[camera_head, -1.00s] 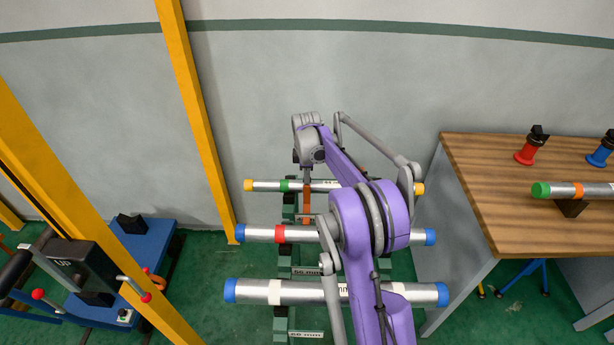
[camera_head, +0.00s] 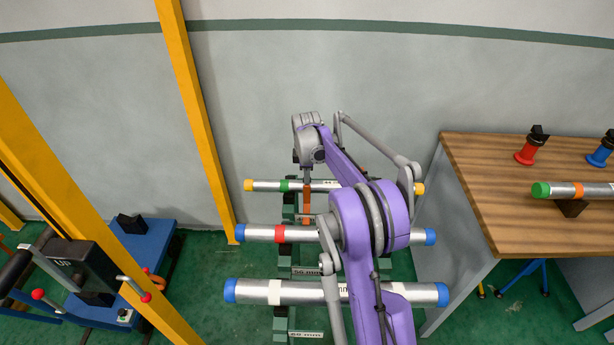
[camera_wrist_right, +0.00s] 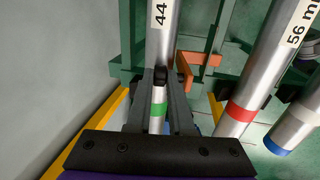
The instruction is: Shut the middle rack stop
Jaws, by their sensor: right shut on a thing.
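The rack holds three pipes one in front of another. An orange stop bar (camera_head: 307,203) stands at the rack between the far and middle pipes; it also shows in the right wrist view (camera_wrist_right: 197,78). My right gripper (camera_head: 306,178) points down at the far pipe, beside the green band. My left gripper is not in view.
The middle pipe (camera_head: 259,233) has a red band. The near pipe (camera_head: 255,291) has blue ends. A wooden bench (camera_head: 480,180) stands at the right with another pipe (camera_head: 560,190). A yellow post (camera_head: 195,110) and a blue cart (camera_head: 145,245) stand at the left.

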